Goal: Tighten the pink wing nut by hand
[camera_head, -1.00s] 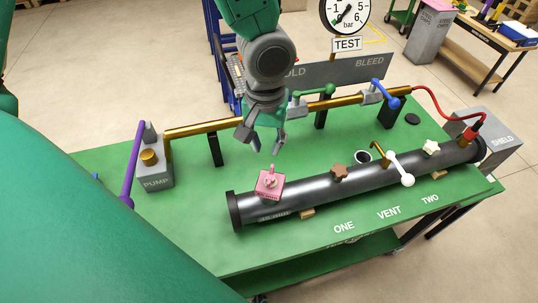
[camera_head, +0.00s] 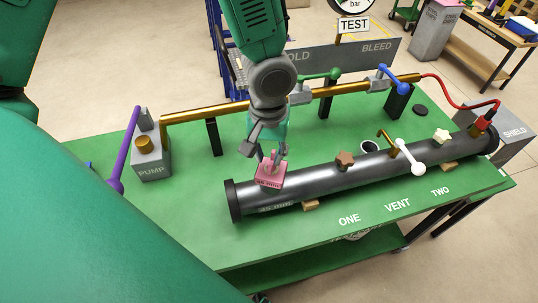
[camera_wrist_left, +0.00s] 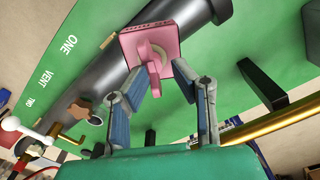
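The pink wing nut (camera_head: 269,163) stands on a square pink block (camera_head: 268,181) near the left end of the dark pipe (camera_head: 323,182). In the left wrist view the wing nut (camera_wrist_left: 153,70) sticks out of its block toward the camera. My left gripper (camera_head: 272,154) is over the wing nut, fingers pointing down. Its fingers (camera_wrist_left: 158,80) are apart, one on each side of the wing nut. A gap seems to show on both sides, but contact is hard to tell. My right gripper is not in view.
A brown star knob (camera_head: 345,159), a white lever (camera_head: 409,158) and a white star knob (camera_head: 441,136) sit farther right along the pipe. A brass pipe (camera_head: 240,107) with green and blue levers runs behind. The green table front is clear.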

